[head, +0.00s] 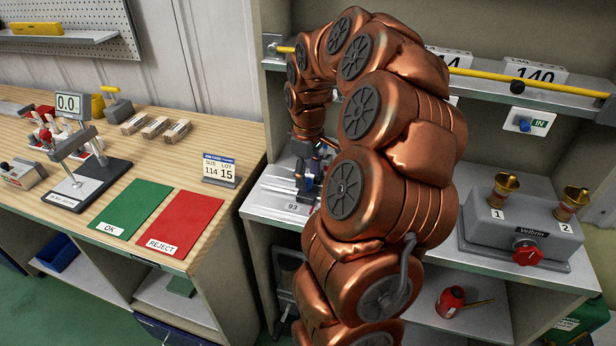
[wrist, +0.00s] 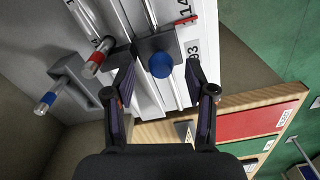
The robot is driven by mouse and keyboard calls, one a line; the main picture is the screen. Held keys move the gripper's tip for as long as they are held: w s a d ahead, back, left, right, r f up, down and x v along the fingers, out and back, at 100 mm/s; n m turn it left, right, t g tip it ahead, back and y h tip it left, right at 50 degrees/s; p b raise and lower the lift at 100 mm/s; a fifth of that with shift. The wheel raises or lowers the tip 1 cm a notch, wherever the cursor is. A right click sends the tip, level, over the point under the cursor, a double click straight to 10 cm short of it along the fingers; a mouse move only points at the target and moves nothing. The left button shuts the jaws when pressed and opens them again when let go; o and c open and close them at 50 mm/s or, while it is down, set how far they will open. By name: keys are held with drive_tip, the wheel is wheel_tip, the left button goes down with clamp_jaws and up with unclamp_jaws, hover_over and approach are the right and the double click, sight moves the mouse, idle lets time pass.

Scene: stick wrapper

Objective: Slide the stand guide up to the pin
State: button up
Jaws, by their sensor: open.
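In the wrist view, a dark grey sliding block with a round blue knob (wrist: 161,64) sits across a pale slotted rail plate (wrist: 147,96). It looks like the stand guide, though no label names it. My gripper (wrist: 160,80) is open, its two dark fingers on either side of the knob with visible gaps. A red-tipped rod (wrist: 97,60) and a blue-tipped rod (wrist: 45,103) lie to the left; I cannot tell which part is the pin.
A red mark beside the number 114 (wrist: 187,20) is on the plate. The workbench (head: 150,172) at left holds green OK (head: 133,207) and red REJECT (head: 182,222) mats. A grey two-funnel box (head: 515,240) stands at right. A yellow bar (head: 525,84) runs above.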

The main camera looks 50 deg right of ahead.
wheel_tip(320, 180, up, 11)
idle(0.4)
drive_tip(key=shift+f, duration=0.1)
idle(0.4)
drive_tip(key=s+a+f, duration=0.1)
drive_tip(key=s+a, duration=0.2)
drive_tip(key=a, duration=0.7)
drive_tip(key=s+a, duration=0.2)
drive_tip(key=a, duration=0.8)
drive_tip(key=s+a+f+m+g, duration=0.1)
drive_tip(key=s+a+f, duration=0.2)
drive_tip(key=s, duration=0.4)
drive_tip(key=s+a+f+m, duration=0.1)
drive_tip(key=s+a+f, duration=0.3)
drive_tip(key=s+a, duration=0.2)
drive_tip(key=s, duration=0.2)
drive_tip(key=shift+s+a+f+g, duration=0.2)
drive_tip(key=shift+s+g, duration=0.1)
drive_tip(key=shift+g, duration=0.1)
